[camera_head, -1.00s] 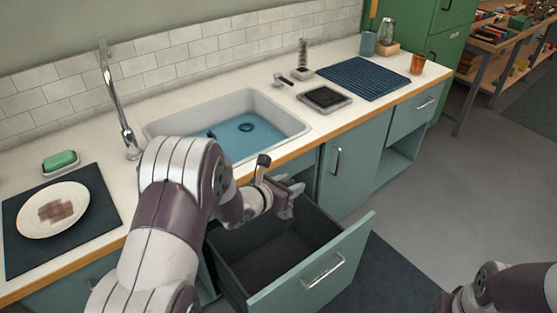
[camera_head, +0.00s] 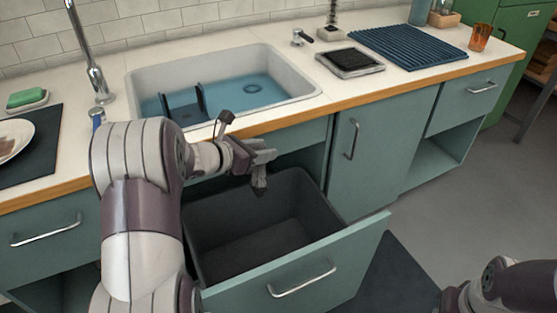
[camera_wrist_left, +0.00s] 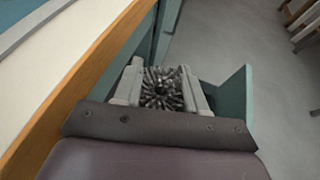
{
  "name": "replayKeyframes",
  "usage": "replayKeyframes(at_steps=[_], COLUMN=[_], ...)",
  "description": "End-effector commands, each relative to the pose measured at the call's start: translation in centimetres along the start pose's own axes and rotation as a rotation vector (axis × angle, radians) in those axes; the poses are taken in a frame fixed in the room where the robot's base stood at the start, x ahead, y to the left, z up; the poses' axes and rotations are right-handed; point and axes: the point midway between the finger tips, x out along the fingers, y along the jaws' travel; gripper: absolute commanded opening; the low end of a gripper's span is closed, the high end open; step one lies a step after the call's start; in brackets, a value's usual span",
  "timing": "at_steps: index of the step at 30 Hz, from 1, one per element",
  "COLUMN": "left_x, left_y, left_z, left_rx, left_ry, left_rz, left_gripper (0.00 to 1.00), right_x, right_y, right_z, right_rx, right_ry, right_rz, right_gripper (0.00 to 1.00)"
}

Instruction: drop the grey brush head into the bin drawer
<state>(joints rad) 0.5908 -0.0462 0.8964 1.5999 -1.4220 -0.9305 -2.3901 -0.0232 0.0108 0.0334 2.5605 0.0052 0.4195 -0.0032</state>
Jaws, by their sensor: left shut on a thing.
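The grey brush head (camera_wrist_left: 162,88) is held between the two fingers of my left gripper (camera_wrist_left: 160,92) in the left wrist view, its bristles spread out radially. In the head view my left gripper (camera_head: 262,160) is shut on it, and the brush head (camera_head: 259,184) shows as a small dark shape below the fingers. The bin drawer (camera_head: 345,252) is pulled open, with a dark, deep interior that looks empty where visible. The gripper and brush head appear over the drawer's rear part. Part of my right arm shows at the lower right; its fingertips cannot be made out.
The counter edge (camera_head: 290,116) runs just behind my left gripper. The sink (camera_head: 300,90) holds blue water and a dark rack. A dark tray (camera_head: 350,62), a blue ribbed mat (camera_head: 408,46) and an orange cup (camera_head: 480,37) stand at the right. My left arm hides the drawer's left side.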

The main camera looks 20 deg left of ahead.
Motion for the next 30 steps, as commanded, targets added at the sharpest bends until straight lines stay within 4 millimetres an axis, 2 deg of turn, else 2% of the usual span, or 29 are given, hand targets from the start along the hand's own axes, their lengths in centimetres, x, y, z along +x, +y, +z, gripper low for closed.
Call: replayKeyframes(at_steps=[1,7,15,24,25,27,28,30], left_x=[0.0,0.4,1.9,2.1,2.1,2.1,2.1,2.1], left_y=[0.3,0.3,0.3,0.3,0.3,0.3,0.3,0.3], left_z=[-0.6,-1.8,-5.4,-5.8,-5.8,-5.8,-5.8,-5.8], left_rx=[0.000,-0.001,-0.001,0.001,0.001,0.001,0.000,0.000], left_ry=[-0.002,-0.001,-0.001,-0.001,-0.001,-0.001,-0.001,-0.001], left_rz=[0.000,-0.003,-0.002,-0.002,-0.002,-0.002,-0.002,-0.002], left_gripper=[0.00,0.00,0.00,0.00,0.44,0.67,0.71,0.71], right_x=[0.7,1.3,3.3,3.4,3.4,3.4,3.4,3.4], right_y=[0.0,0.0,0.0,0.0,0.0,0.0,0.0,0.0], right_z=[0.1,0.1,0.4,0.4,0.4,0.4,0.4,0.4], right_rx=[0.000,0.000,0.000,0.000,0.000,0.000,0.000,0.000], right_ry=[0.001,0.001,0.001,0.001,0.001,0.001,0.001,0.001], right_rz=[0.000,0.000,0.000,0.000,0.000,0.000,0.000,0.000], right_gripper=[0.43,0.43,0.43,0.43,0.43,0.43,0.43,0.43])
